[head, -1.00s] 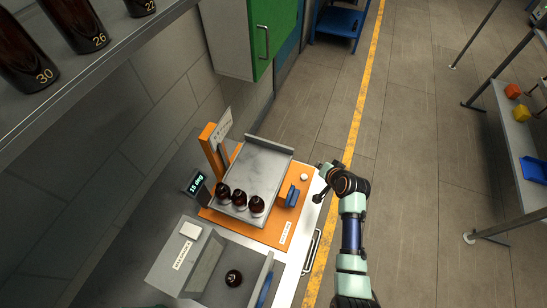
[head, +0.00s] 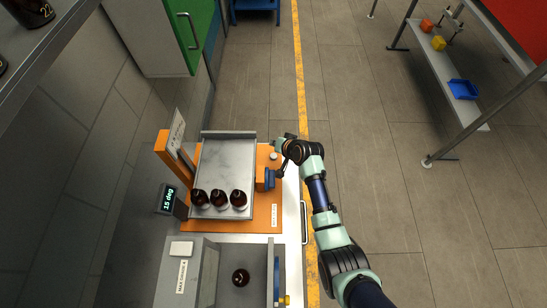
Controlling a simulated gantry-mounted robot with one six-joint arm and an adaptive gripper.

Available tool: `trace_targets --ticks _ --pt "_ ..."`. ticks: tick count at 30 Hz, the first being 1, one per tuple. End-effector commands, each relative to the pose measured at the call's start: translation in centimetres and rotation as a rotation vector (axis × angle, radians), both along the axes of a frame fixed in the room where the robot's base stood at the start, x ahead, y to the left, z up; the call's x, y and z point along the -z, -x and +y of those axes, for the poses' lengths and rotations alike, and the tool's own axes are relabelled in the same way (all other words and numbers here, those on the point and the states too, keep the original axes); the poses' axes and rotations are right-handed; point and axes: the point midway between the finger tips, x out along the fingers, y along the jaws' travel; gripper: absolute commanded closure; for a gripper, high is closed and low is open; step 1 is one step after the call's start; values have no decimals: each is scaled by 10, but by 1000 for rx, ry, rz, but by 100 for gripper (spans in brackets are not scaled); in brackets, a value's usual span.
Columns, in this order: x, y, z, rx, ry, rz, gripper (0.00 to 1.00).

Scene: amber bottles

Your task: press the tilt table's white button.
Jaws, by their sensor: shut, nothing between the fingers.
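The tilt table has an orange base (head: 264,217) and a grey tilting plate (head: 226,160), with three amber bottles (head: 220,200) standing along its near edge. A small round white button (head: 274,156) sits at the right of the base, beyond a blue knob (head: 269,179). My gripper (head: 280,173) is shut and empty, just right of the button and knob. It is small and dark here, and I cannot tell its height or whether it touches anything. A display (head: 169,199) left of the table reads 15 deg.
A grey tray (head: 208,275) with one amber bottle (head: 240,277) and a white block (head: 181,249) lies nearer. An orange post with a sign (head: 176,131) rises at the table's left. A green cabinet (head: 190,30) stands behind.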

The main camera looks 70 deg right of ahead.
Motion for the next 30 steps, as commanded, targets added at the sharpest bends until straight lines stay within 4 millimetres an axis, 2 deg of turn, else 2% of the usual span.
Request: trace_targets --ticks 1,3,11,30 --pt "16 0 0 0 0 0 100" --pt "27 0 0 0 0 0 100" --pt "57 0 0 -1 -1 0 100" --pt "60 0 0 0 0 0 100"
